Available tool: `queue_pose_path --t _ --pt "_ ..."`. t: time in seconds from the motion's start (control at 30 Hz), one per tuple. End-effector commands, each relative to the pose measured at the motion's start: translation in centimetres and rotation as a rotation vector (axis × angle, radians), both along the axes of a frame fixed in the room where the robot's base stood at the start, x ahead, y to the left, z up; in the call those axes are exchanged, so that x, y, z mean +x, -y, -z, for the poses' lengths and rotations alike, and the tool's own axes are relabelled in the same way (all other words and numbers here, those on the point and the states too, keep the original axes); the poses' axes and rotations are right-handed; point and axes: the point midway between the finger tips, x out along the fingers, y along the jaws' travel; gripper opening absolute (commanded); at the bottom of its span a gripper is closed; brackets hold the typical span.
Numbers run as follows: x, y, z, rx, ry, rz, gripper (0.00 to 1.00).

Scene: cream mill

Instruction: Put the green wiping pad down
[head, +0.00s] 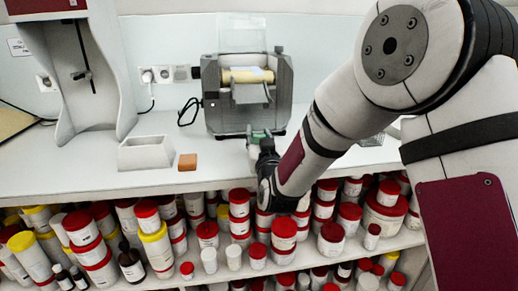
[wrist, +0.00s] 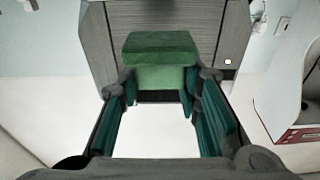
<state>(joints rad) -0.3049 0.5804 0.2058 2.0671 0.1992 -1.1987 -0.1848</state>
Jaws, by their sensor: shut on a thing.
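The green wiping pad (wrist: 160,48) is a thick block between the fingertips of my gripper (wrist: 158,88) in the wrist view. My gripper is shut on it, with a finger on each side. In the head view the pad (head: 262,134) is a small green patch at the gripper's end (head: 256,140), just in front of the grey mill. My arm hides part of the gripper there. I cannot tell whether the pad touches the counter.
The grey roller mill (head: 284,85) stands behind the pad on the white counter (head: 210,172). To the left are a white open box (head: 145,153) and a brown block (head: 187,161). Jars with red and yellow lids (head: 205,232) fill the shelf below.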

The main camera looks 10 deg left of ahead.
Motion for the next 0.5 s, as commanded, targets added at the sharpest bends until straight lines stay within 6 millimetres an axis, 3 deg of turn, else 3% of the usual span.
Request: queue_pose_path --t 0.2,0.5 --pt "-0.1 0.0 3.4 -0.001 -0.004 0.0 0.0" --pt "-0.1 0.0 3.6 0.001 -0.001 0.0 0.0"
